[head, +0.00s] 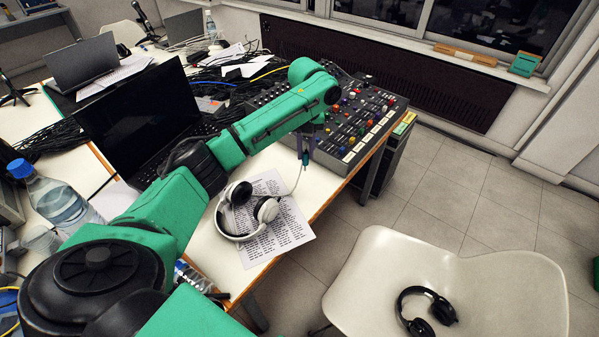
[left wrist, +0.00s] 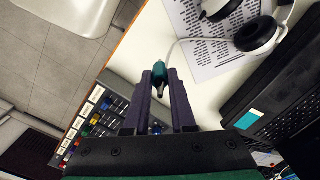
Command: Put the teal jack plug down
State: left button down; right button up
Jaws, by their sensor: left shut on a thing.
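The teal jack plug (head: 306,159) hangs between the fingertips of my left gripper (head: 306,145), above the table's right edge beside the mixing console. In the left wrist view the plug (left wrist: 159,73) sits at the tips of the two dark fingers (left wrist: 159,85), which are shut on it. A white cable (left wrist: 176,48) runs from it towards the white headphones (head: 240,212). These headphones lie on a printed sheet (head: 285,232) on the white table. Whether the plug touches anything below is not clear. My right gripper is not in view.
A mixing console (head: 362,125) with many coloured knobs stands at the table's right end. An open black laptop (head: 140,112) is behind my left arm. A water bottle (head: 62,200) stands at left. Black headphones (head: 428,312) lie on a white chair (head: 450,270). Bare tabletop (left wrist: 205,95) shows beside the plug.

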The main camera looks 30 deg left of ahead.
pick_arm(q)
notch_tip(320, 180, down, 10)
jog(key=shift+r, duration=0.1)
jog(key=c, duration=0.8)
grip_release()
jog(key=shift+o, duration=0.2)
notch_tip(320, 180, up, 12)
